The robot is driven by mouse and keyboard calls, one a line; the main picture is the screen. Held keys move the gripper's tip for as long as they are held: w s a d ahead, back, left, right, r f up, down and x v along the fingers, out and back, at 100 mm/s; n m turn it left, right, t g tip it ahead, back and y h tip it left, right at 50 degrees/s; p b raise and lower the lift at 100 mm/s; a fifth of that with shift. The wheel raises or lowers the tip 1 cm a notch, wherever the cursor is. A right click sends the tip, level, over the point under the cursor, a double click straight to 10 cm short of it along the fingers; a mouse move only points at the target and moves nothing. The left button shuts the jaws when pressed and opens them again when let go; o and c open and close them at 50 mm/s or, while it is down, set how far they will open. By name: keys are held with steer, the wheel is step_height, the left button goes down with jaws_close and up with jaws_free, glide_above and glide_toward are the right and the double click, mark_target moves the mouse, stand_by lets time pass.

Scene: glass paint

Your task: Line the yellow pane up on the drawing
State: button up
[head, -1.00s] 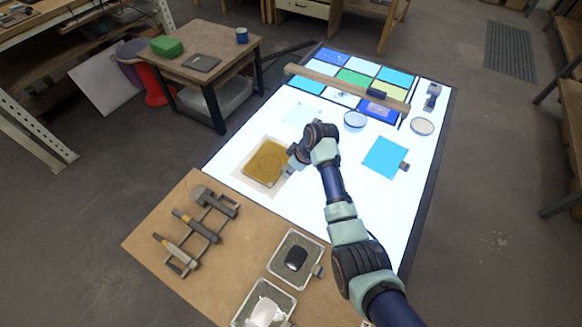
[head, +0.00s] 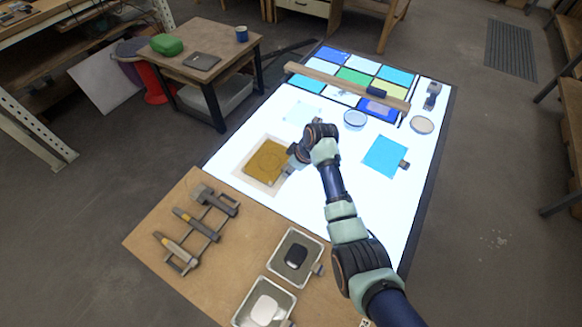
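The yellow pane (head: 266,161) is amber-coloured and lies on the left part of the lit table, over a pale drawing sheet (head: 240,172). Faint curved lines show through the pane. A pale margin of the sheet shows around it, wider at the left and lower left. My gripper (head: 294,162) is at the pane's right edge, beside a small grey tab there. My wrist covers the fingers, so I cannot tell whether they are closed on the tab.
A cyan pane (head: 385,157) with a grey tab lies to the right. Two round dishes (head: 355,119) (head: 422,125) and a wooden bar (head: 345,86) are behind, near coloured panes. Tools on a rack (head: 197,228) and two trays (head: 295,231) (head: 240,318) occupy the front board.

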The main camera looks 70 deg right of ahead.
steer(key=shift+o, duration=1.3)
steer(key=v, duration=1.2)
